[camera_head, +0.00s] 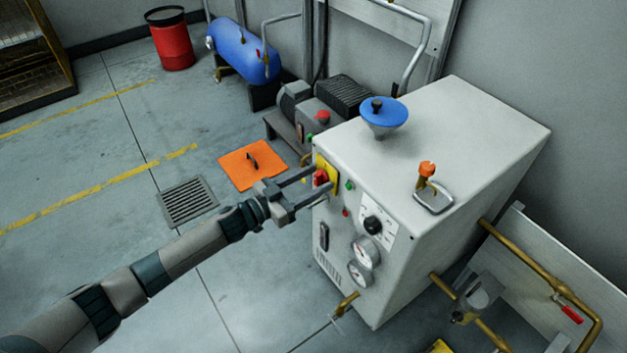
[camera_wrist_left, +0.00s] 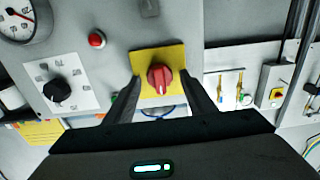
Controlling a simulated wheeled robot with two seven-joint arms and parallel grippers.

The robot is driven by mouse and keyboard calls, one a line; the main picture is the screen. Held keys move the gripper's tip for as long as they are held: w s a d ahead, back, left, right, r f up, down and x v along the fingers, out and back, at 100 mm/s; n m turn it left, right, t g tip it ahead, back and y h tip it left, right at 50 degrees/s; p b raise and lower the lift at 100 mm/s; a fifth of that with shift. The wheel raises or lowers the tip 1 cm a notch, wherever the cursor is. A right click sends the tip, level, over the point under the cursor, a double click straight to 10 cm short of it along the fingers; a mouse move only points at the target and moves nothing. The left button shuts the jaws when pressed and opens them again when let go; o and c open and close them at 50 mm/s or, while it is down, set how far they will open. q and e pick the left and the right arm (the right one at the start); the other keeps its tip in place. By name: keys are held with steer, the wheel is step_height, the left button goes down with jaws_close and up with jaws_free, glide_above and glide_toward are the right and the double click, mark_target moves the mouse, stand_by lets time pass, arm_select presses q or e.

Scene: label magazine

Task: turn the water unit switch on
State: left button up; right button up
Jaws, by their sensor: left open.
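The water unit is a white cabinet (camera_head: 455,130) at the right of the head view. Its switch, a red rotary knob (camera_head: 320,177) on a yellow plate (camera_head: 331,170), sits at the upper left of its front panel. In the left wrist view the red knob (camera_wrist_left: 160,78) shows on the yellow plate (camera_wrist_left: 172,54), its grip ridge roughly upright in the picture. My left gripper (camera_head: 312,182) is open, with one finger on each side of the knob. I cannot tell whether the fingers touch it. My right gripper is not in view.
The panel also carries a black dial (camera_head: 373,225), gauges (camera_head: 367,250) and a red button (camera_wrist_left: 97,40). A blue funnel (camera_head: 383,113) and an orange-handled valve (camera_head: 427,170) are on top. Brass pipes (camera_head: 525,248) run at right. An orange floor plate (camera_head: 252,165) lies beyond my arm.

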arm_select(q)
steer(key=c, duration=1)
